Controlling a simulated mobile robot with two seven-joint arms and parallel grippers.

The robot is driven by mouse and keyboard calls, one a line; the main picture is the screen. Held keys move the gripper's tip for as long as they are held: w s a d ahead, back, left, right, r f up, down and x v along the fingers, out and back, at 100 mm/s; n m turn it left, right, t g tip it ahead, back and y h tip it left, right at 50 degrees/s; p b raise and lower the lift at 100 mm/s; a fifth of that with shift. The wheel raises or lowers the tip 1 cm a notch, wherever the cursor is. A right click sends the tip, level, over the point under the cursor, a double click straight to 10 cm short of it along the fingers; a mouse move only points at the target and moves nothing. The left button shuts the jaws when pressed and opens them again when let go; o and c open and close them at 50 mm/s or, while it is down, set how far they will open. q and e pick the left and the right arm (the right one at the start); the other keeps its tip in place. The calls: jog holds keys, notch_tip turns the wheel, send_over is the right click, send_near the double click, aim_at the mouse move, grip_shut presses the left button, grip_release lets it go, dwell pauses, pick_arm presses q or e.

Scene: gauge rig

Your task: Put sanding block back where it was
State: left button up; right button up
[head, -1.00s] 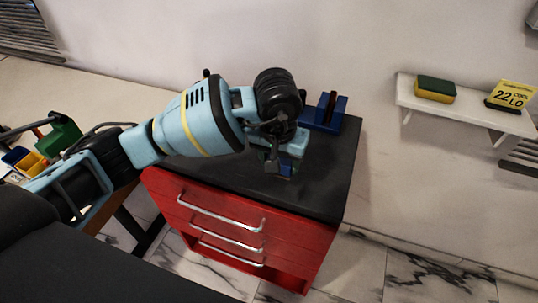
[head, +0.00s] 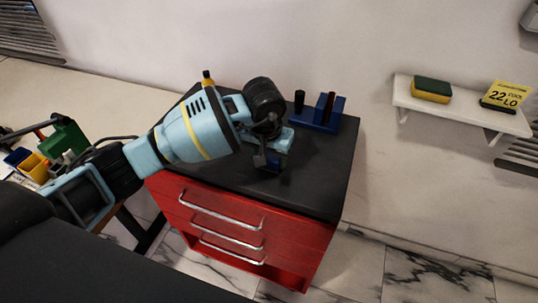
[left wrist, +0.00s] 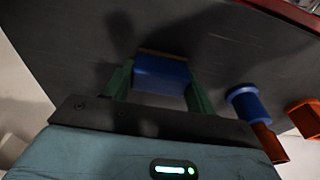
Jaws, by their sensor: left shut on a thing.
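My left gripper (head: 272,163) is over the black top of the red drawer cabinet (head: 225,172). In the left wrist view its green fingers are shut on a blue block (left wrist: 162,76) with a thin brown edge, which looks like the sanding block. In the head view the fingers and arm mostly hide the block. It is low over the cabinet top; I cannot tell whether it touches. My right gripper is not in view.
A blue rack (head: 331,116) with upright dark tools stands at the cabinet's back right. A yellow-tipped object (head: 207,77) shows behind my arm. A wall shelf (head: 462,107) holds a green-and-yellow sponge (head: 431,90) and a yellow sign (head: 506,95). The cabinet's front right top is clear.

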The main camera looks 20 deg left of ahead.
pick_arm(q)
jog(key=shift+f, duration=0.15)
jog(key=o, duration=1)
jog(key=r, duration=0.4)
jog(key=s+r, duration=0.1)
jog(key=r, duration=0.7)
jog(key=shift+s+r, duration=0.1)
jog(key=shift+s, duration=0.3)
